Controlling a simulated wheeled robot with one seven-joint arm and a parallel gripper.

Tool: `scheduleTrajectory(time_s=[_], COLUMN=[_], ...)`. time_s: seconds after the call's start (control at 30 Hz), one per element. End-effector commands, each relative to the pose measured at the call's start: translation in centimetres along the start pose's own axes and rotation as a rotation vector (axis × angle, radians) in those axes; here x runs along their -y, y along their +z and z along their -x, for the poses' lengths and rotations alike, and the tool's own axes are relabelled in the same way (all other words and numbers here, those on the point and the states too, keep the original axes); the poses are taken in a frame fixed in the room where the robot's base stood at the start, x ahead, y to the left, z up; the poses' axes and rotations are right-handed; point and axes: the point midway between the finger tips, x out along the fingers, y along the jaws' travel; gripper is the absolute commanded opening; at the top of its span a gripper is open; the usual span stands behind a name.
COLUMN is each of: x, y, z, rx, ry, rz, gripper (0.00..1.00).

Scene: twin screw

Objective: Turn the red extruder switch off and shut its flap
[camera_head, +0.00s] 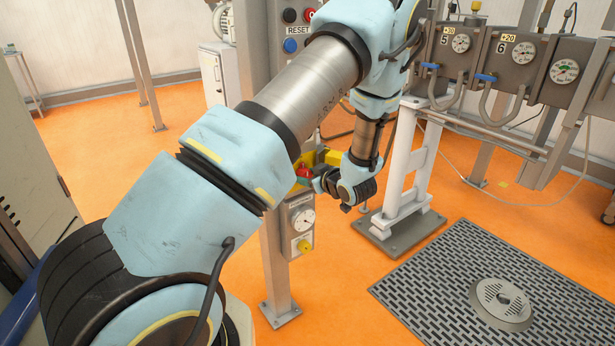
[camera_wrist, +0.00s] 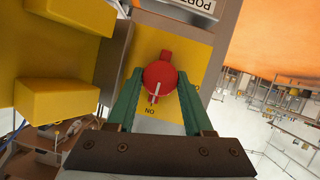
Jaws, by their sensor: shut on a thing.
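The red switch (camera_wrist: 160,76) sits on a yellow plate (camera_wrist: 205,50) in the wrist view. A white line on its knob points toward a label that reads "NO" in this view, apparently "ON" upside down. My gripper (camera_wrist: 159,84) has its green fingers on both sides of the knob, shut on it. In the head view the red switch (camera_head: 303,172) shows small, and my gripper (camera_head: 316,182) reaches it from the right. A yellow part, likely the open flap (camera_wrist: 30,50), stands at the left of the wrist view, with the switch face uncovered.
Below the switch, a grey box on the post carries a dial (camera_head: 304,219) and a yellow knob (camera_head: 304,245). A white stand (camera_head: 405,185) rises close behind my wrist. Gauge boxes (camera_head: 520,60) hang at the upper right. A floor grate (camera_head: 430,285) lies in front.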

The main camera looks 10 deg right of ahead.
Motion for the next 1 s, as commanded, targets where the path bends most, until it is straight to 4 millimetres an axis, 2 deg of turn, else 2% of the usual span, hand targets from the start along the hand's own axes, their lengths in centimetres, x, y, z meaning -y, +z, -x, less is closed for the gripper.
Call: scheduleTrajectory(time_s=[0.03, 0.33, 0.67, 1.0], x=[0.01, 0.02, 0.07, 0.38], y=[0.00, 0.00, 0.18, 0.74], z=[0.01, 0.01, -0.07, -0.31], rx=[0.000, 0.000, 0.000, 0.000], ry=[0.000, 0.000, 0.012, 0.093], rz=[0.000, 0.000, 0.032, 0.227], gripper=[0.34, 0.01, 0.00, 0.00])
